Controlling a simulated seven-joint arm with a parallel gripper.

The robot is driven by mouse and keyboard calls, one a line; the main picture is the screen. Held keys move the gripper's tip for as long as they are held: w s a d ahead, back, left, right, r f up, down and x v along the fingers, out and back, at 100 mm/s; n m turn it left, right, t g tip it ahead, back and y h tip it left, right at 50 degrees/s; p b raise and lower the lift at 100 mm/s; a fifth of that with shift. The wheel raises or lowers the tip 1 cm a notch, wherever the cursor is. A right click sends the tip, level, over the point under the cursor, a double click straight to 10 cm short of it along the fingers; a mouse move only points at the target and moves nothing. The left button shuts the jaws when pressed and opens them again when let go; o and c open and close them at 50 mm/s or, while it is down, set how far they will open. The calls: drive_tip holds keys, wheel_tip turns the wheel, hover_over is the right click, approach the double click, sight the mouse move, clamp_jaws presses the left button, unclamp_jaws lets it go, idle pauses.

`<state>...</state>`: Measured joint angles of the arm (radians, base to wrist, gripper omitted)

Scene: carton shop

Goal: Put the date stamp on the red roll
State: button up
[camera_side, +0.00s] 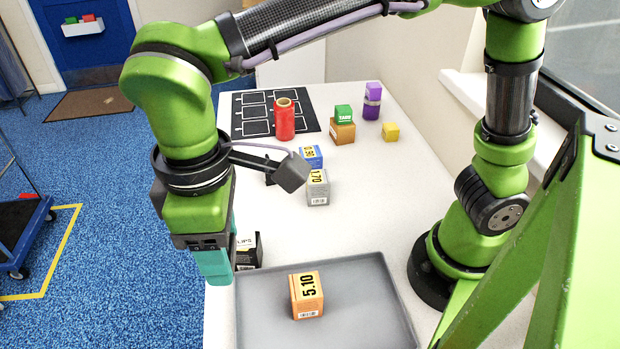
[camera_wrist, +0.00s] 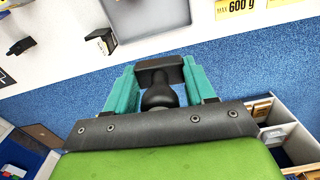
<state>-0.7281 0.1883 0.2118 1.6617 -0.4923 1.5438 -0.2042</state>
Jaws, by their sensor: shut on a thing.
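The red roll (camera_side: 284,122) stands upright on the black mat with white outlined cells (camera_side: 237,113) at the back left of the table. My gripper (camera_side: 214,278) points down at the table's left edge, in front of the mat and well apart from the roll. In the wrist view my gripper (camera_wrist: 162,90) has its teal fingers shut on the date stamp (camera_wrist: 158,95), a black piece with a rounded handle and a wide block end. The stamp is hidden in the side view. The roll does not show in the wrist view.
A grey tray (camera_side: 255,308) holds an orange box (camera_side: 306,296). A black box (camera_side: 247,250) stands close beside my gripper. Grey (camera_side: 317,188) and blue (camera_side: 312,157) boxes stand mid-table.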

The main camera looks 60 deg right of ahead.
drive_tip(key=w+d+m, duration=0.9)
drive_tip(key=w+d, duration=0.6)
drive_tip(key=d, duration=0.5)
drive_tip(key=d+m, duration=0.8)
drive_tip(key=d, duration=1.6)
hover_over(283, 101)
wheel_tip(283, 101, down, 7)
drive_tip(key=shift+w+d+r, duration=0.1)
drive_tip(key=shift+r, duration=0.1)
drive_tip(key=shift+f, duration=1.75)
